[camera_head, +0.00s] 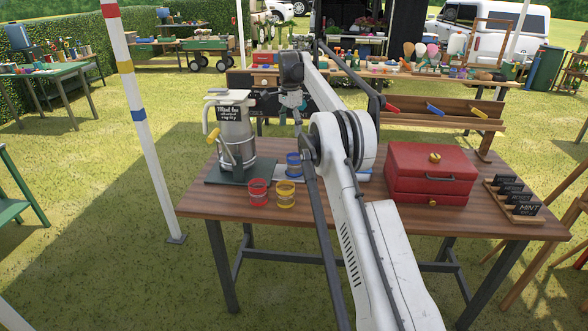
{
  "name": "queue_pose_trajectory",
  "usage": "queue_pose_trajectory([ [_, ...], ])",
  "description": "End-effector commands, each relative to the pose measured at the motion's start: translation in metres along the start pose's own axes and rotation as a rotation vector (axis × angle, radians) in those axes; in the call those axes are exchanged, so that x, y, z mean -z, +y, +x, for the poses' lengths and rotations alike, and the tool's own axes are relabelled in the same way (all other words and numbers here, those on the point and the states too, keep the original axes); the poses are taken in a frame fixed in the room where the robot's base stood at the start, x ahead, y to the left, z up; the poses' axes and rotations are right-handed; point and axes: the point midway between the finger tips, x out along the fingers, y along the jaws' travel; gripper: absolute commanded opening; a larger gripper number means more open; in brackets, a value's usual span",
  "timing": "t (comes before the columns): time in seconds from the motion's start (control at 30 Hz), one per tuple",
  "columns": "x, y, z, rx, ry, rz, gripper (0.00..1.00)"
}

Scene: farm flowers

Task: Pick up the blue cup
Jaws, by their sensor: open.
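The blue cup (294,158) stands on the wooden table, behind the yellow cup (286,193) and the red cup (258,191). It is glass-like with blue bands, and my arm partly hides its right side. My gripper (297,118) hangs above the blue cup, apart from it. It is small in view and open, with nothing seen between its fingers.
A metal dispenser (236,135) with a yellow handle stands left of the cups on a dark base. A red box (431,173) and small black signs (515,200) stand on the right of the wooden table (200,200). A striped pole (146,140) rises at the left.

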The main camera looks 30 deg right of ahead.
Motion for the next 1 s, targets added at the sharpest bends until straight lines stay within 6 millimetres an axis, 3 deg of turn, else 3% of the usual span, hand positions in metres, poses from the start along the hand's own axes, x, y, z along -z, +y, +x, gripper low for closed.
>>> queue_pose_trajectory([
  [0.1,0.01,-0.001,0.024,-0.019,-0.008,0.047,0.71],
  [0.23,0.016,-0.001,0.037,-0.03,-0.012,0.078,0.71],
  [0.43,0.018,0.0,0.054,-0.034,-0.013,0.089,0.71],
  [0.8,0.016,0.002,0.115,-0.034,-0.013,0.087,0.71],
  [1.0,0.016,0.003,0.128,-0.034,-0.013,0.087,0.71],
])
